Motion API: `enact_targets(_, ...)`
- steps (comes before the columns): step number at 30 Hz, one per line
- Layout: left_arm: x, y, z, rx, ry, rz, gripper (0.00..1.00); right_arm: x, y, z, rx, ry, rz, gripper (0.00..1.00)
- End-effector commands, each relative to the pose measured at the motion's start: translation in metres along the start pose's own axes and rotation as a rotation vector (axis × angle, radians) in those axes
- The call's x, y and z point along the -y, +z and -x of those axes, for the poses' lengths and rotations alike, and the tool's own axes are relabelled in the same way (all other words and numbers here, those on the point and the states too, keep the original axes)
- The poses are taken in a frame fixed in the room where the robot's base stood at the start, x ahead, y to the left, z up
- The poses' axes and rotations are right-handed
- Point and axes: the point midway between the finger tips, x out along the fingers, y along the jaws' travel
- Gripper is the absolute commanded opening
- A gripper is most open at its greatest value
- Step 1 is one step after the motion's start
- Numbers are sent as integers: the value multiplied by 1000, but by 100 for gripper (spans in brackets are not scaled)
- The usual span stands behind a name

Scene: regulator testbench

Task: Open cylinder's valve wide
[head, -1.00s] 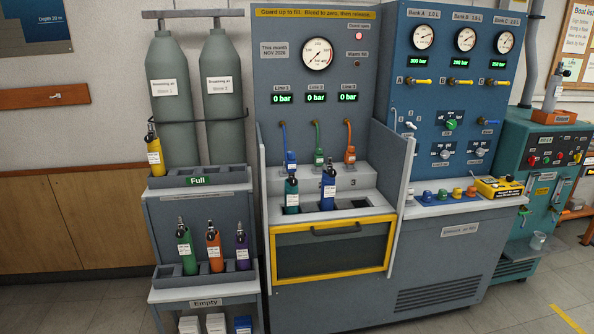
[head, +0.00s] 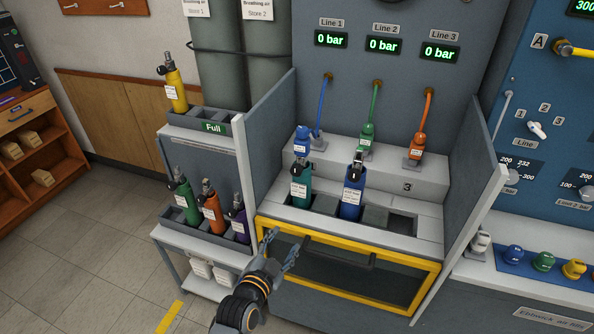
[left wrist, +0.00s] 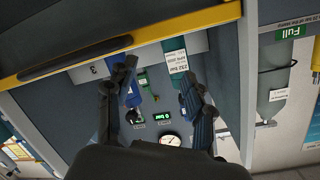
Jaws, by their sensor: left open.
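A teal cylinder (head: 299,190) and a blue cylinder (head: 352,192) stand upright in the fill station's wells, each with a dark valve on top and a white label. The third well (head: 402,226) is empty. How far each valve is turned cannot be told. My left gripper (head: 283,250) is open and empty, low in front of the yellow-framed guard, below and apart from the cylinders. In the left wrist view its fingers (left wrist: 157,100) are spread, with the teal cylinder (left wrist: 176,62) and the blue cylinder (left wrist: 133,92) beyond them. My right gripper is not in view.
The yellow-framed guard (head: 423,290) is down, with a dark handle (head: 336,250). Grey side panels (head: 270,140) flank the wells. Blue, green and orange line fittings (head: 367,137) are behind. A rack at left holds yellow (head: 176,88), green, orange and purple cylinders.

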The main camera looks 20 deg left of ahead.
Motion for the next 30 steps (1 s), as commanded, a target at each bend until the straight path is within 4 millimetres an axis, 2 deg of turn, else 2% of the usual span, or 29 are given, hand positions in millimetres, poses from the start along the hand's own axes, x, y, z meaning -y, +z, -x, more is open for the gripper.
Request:
enact_targets(1, 24, -28, 4, -49, -46, -26, 53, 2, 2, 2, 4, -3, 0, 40)
enact_targets(3, 47, -55, 10, -96, -93, -59, 53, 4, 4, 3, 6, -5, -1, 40)
enact_targets(7, 69, -80, 16, -140, -141, -92, 53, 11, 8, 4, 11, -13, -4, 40)
enact_targets(11, 74, -86, 7, -148, -150, -98, 53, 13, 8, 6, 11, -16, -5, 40)
enact_targets(24, 86, -100, -80, -147, -148, -95, 53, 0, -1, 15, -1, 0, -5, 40)
enact_targets(30, 89, -103, -107, -146, -147, -96, 53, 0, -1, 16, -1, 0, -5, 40)
